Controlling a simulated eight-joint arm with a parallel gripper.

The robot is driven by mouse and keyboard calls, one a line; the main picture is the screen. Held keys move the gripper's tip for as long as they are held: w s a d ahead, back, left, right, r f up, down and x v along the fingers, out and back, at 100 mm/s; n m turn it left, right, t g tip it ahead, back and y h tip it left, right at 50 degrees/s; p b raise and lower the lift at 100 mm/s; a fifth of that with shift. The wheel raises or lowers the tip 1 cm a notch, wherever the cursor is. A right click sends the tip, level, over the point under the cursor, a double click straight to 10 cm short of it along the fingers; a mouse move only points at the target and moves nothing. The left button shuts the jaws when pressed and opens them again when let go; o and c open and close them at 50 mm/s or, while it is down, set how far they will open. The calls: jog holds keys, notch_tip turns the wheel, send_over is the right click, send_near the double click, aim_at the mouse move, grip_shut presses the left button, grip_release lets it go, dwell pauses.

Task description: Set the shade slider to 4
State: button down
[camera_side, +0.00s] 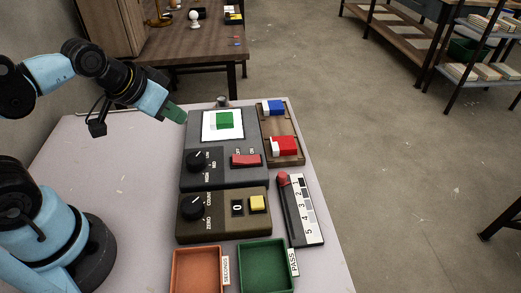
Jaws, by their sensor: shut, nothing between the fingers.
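The shade slider (306,222) is a dark strip with a white number scale from 1 at the far end to 5 at the near end. Its red knob (283,179) sits at the far end, about level with 1. My gripper (180,115) is at the upper left, above the table near the far left corner of the grey panel. It is shut and empty, well apart from the slider. Nothing covers the slider.
The grey panel (226,178) has a dial, red switch and a green block (225,120) on a white pad. A brown box (235,230) with a yellow button stands left of the slider. A wooden tray (270,128) holds blue and red blocks. Orange (174,270) and green (239,272) trays stand in front.

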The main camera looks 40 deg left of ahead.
jog(key=c, duration=1.6)
grip_release()
jog(key=shift+o, duration=1)
jog(key=shift+w+d+r+m, duration=0.15)
jog(key=shift+w+d+m, duration=0.05)
jog(key=shift+m, duration=0.1)
jog(key=shift+o, duration=0.6)
jog(key=w+d+r+m+g, duration=0.3)
jog(key=w+d+m, duration=0.3)
jog(key=d+m, duration=0.3)
jog(key=shift+g+h, duration=0.4)
jog(key=shift+g, duration=0.1)
jog(key=m+g, duration=0.3)
jog(key=m, duration=0.5)
send_over(282, 174)
notch_tip(282, 174, down, 2)
jog(key=f, duration=0.1)
jog(key=shift+y, duration=0.4)
notch_tip(282, 174, down, 11)
jog(key=shift+f, duration=0.1)
jog(key=shift+c, duration=0.3)
grip_shut()
